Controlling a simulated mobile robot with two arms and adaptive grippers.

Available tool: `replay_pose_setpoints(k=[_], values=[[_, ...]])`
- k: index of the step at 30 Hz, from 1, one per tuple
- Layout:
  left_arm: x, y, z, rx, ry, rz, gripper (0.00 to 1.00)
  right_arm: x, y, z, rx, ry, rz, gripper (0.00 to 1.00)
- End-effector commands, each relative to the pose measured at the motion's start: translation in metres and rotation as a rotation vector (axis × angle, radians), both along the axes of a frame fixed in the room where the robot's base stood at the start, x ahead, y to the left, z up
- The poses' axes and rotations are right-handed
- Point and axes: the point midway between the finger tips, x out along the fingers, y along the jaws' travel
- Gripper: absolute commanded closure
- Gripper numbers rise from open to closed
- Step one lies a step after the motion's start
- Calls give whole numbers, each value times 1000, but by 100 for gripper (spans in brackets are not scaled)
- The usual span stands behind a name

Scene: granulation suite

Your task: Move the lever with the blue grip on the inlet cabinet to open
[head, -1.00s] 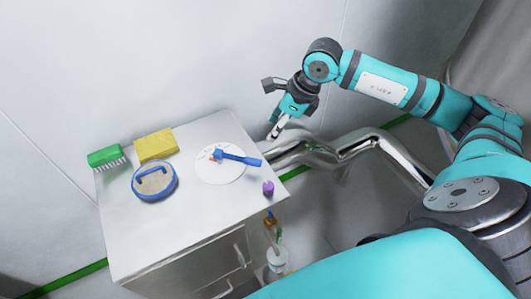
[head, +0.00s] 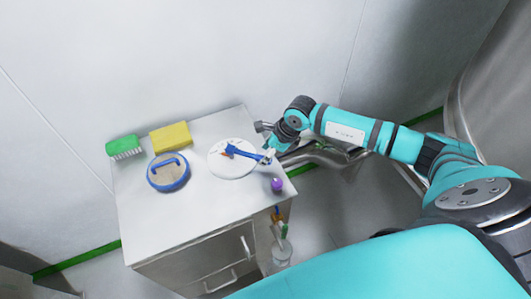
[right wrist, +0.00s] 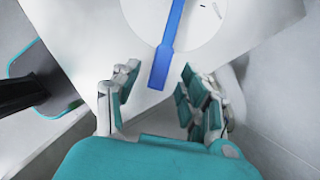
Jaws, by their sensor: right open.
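The lever with the blue grip (head: 248,154) lies over a white round dial plate (head: 226,168) on top of the inlet cabinet (head: 205,215). In the head view its grip end points right, with a small red mark by its hub. My right gripper (head: 268,156) is at the grip's end. In the right wrist view my right gripper (right wrist: 152,100) is open, and the blue grip (right wrist: 167,55) comes in between its fingers from above, apparently without being clamped. The white plate (right wrist: 200,25) shows beyond. My left gripper is not in view.
On the cabinet top are a green brush (head: 123,147), a yellow sponge (head: 171,136), a blue-rimmed round lid with a handle (head: 168,172) and a purple knob (head: 277,184). A shiny pipe (head: 325,157) runs behind my right gripper. A wall stands behind.

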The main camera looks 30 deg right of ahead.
Motion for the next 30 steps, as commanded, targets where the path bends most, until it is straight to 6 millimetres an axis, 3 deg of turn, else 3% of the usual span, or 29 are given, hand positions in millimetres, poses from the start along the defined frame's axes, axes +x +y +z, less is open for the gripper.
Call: replay_pose_setpoints(k=[6, 15, 25, 30], values=[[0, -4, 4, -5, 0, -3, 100, 5, 5, -17, 0, 0, -1, 56], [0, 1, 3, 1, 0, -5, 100, 6, 5, -19, -1, -1, 0, 56], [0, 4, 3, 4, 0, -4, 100, 6, 5, -19, 0, 0, 0, 99], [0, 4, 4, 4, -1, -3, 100, 6, 5, -19, 0, 0, 0, 100]])
